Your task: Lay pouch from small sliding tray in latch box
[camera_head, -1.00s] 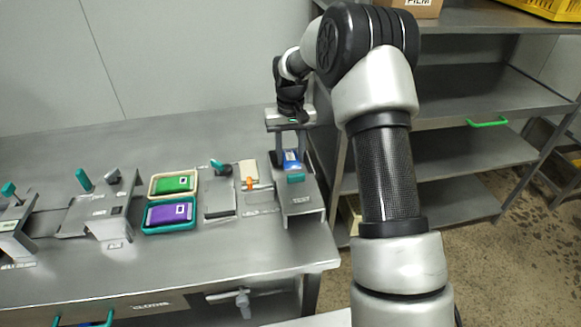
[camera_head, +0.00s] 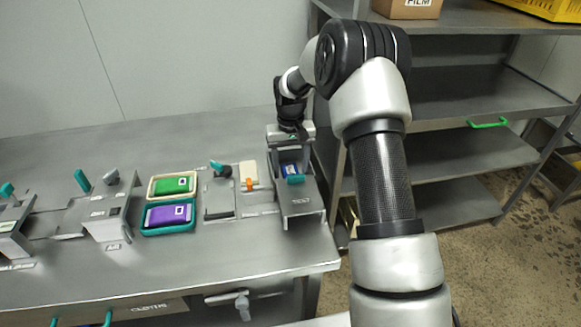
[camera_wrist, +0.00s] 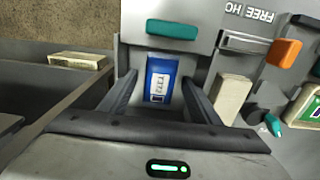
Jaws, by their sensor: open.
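A blue pouch (camera_head: 291,170) with a white label lies in a grey fixture with a teal handle (camera_head: 295,180) at the right end of the bench, which looks like the small sliding tray. My gripper (camera_head: 291,138) is over the back of this fixture. In the wrist view the open fingers (camera_wrist: 160,80) stand either side of the blue pouch (camera_wrist: 161,84); I cannot tell whether they touch it. The teal handle shows beyond it. Left of the fixture is a low unit with an orange latch (camera_head: 249,184); I cannot tell for sure that it is the latch box.
A green pouch (camera_head: 173,184) and a purple pouch (camera_head: 168,214) lie in separate shallow trays to the left. Grey fixtures with teal levers (camera_head: 82,181) stand further left. A metal shelf rack (camera_head: 450,165) stands close on the right. The back of the bench is clear.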

